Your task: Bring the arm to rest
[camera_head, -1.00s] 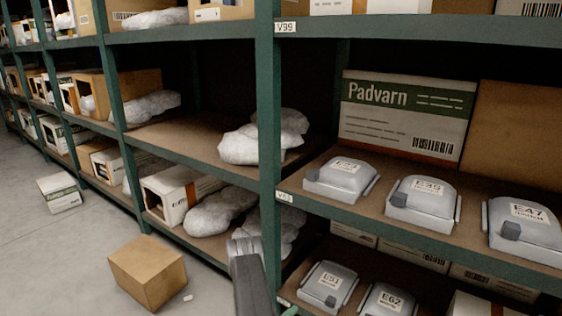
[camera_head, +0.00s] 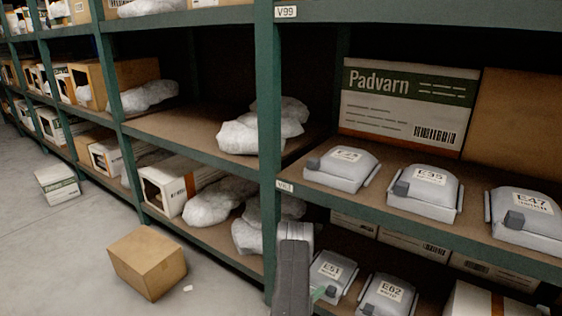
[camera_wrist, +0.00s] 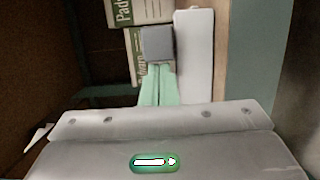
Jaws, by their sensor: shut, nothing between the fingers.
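My arm (camera_head: 292,275) stands at the bottom middle of the head view, in front of the green rack post and the lower shelf. My gripper's green fingers show in the wrist view (camera_wrist: 158,75), close together with nothing seen between them. A green tip of my gripper also shows in the head view (camera_head: 318,294), in front of the lower grey case E51 (camera_head: 331,272). A grey block (camera_wrist: 157,43) and a pale, long shape (camera_wrist: 193,55) lie beyond the fingers in the wrist view. Whether the fingers touch the block I cannot tell.
Grey cases, such as E35 (camera_head: 423,190), sit on the middle right shelf before a Padvarn box (camera_head: 408,105). Case E62 (camera_head: 387,295) is below. Wrapped bundles (camera_head: 250,137) lie on the left shelves. A brown box (camera_head: 147,262) stands on the floor; open floor lies at left.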

